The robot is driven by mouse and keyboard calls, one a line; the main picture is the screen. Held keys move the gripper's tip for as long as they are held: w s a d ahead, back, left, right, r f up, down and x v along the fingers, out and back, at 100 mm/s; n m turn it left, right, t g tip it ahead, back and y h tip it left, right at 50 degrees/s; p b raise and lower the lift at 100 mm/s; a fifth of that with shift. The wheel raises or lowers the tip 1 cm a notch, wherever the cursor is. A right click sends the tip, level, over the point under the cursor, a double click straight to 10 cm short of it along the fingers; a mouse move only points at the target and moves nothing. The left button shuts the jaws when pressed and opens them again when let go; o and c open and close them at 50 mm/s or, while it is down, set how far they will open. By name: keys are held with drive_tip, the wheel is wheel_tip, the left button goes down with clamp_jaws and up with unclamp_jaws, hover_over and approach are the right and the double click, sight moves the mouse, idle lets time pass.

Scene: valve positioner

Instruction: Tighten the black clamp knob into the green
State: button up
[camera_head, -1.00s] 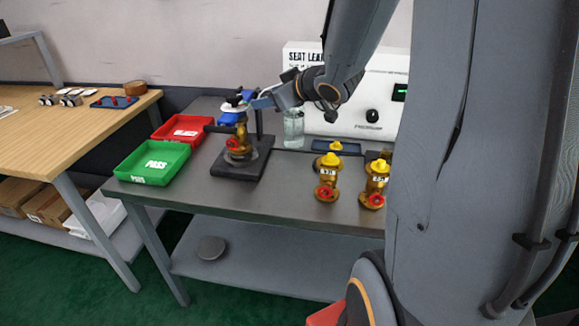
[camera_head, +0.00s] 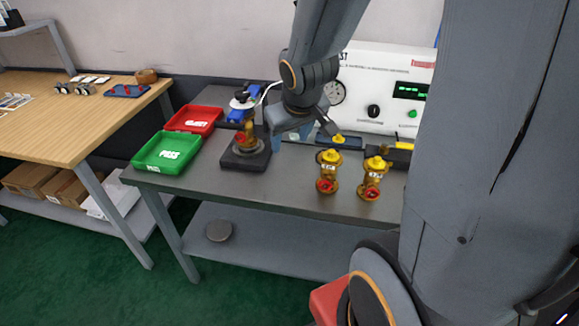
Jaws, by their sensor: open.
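The black clamp knob (camera_head: 241,97) sits over a white disc at the top of the clamp. The clamp's blue body (camera_head: 236,116) is just below it. A brass valve (camera_head: 247,136) stands under the clamp on a dark base block (camera_head: 238,160). My gripper (camera_head: 304,134) is open, to the right of the clamp and apart from the knob, in front of the tester. Its fingers are partly hard to make out. A round gauge (camera_head: 336,92) on the white tester is partly hidden by my wrist; its needle and any green zone cannot be read.
Two brass valves with yellow caps (camera_head: 328,172) (camera_head: 372,178) stand on the grey bench (camera_head: 285,187). A green PASS tray (camera_head: 168,153) and a red tray (camera_head: 194,119) lie at left. The tester has a lit green display (camera_head: 411,91). A wooden table (camera_head: 60,135) is further left.

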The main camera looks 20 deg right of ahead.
drive_tip(key=s+a+m+g+y+p, duration=0.1)
drive_tip(key=s+a+g, duration=0.3)
drive_tip(key=s, duration=0.7)
drive_tip(key=shift+a+r+p, duration=0.15)
drive_tip(key=shift+a+p, duration=0.55)
drive_tip(key=shift+p, duration=0.1)
drive_tip(key=shift+s, duration=0.15)
drive_tip(key=shift+s+a, duration=0.2)
drive_tip(key=shift+s, duration=0.05)
idle(0.7)
